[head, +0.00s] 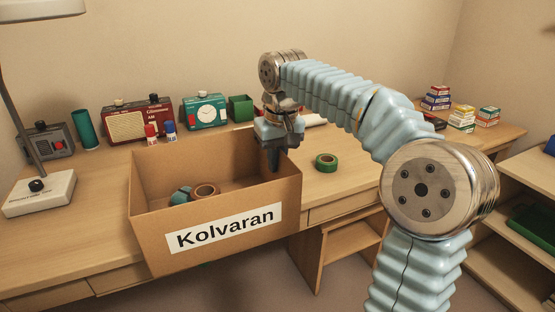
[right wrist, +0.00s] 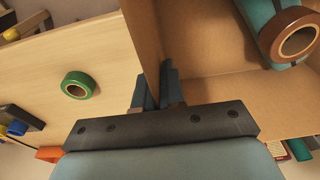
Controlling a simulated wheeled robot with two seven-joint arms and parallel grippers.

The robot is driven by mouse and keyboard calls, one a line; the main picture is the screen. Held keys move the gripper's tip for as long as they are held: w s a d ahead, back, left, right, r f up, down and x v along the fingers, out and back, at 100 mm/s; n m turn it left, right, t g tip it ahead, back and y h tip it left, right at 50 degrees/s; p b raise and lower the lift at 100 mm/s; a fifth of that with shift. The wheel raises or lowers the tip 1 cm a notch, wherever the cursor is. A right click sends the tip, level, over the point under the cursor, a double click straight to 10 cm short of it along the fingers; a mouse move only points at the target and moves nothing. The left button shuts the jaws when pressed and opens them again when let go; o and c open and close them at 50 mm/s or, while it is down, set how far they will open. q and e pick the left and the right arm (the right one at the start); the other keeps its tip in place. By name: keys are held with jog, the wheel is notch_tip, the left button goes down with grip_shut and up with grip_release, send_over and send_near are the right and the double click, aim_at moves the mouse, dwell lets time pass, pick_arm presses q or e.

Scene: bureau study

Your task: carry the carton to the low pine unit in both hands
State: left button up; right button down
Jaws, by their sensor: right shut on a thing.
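The carton (head: 155,226) is an open brown box with a "Kolvaran" label, on the desk's near edge with its front overhanging. A brown tape roll (head: 204,191) and a teal item (head: 181,194) lie in it. My right gripper (head: 273,160) points down at the carton's right wall, shut on it. In the right wrist view the fingers (right wrist: 158,88) sit on both sides of that wall (right wrist: 143,35). My left gripper is in neither view. At the right edge is a low pine unit (head: 490,262) with shelves, partly cut off.
A green tape roll (head: 326,162) lies on the desk (head: 60,236) right of the carton. A lamp (head: 38,193), a red radio (head: 138,121), a teal clock radio (head: 204,111) and small bottles stand left and behind. Stacked small boxes (head: 436,98) are at the back right. A green tray (head: 533,226) is on the unit.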

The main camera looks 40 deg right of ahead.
jog(key=shift+s+a, duration=0.1)
jog(key=shift+s, duration=0.4)
jog(key=c, duration=1.2)
grip_release()
jog(key=shift+o, duration=0.2)
jog(key=r, duration=0.4)
jog(key=s+r, duration=0.1)
jog(key=r, duration=0.4)
jog(key=s+r, duration=0.1)
jog(key=r, duration=0.3)
jog(key=shift+a+r, duration=0.2)
jog(key=shift+r, duration=0.1)
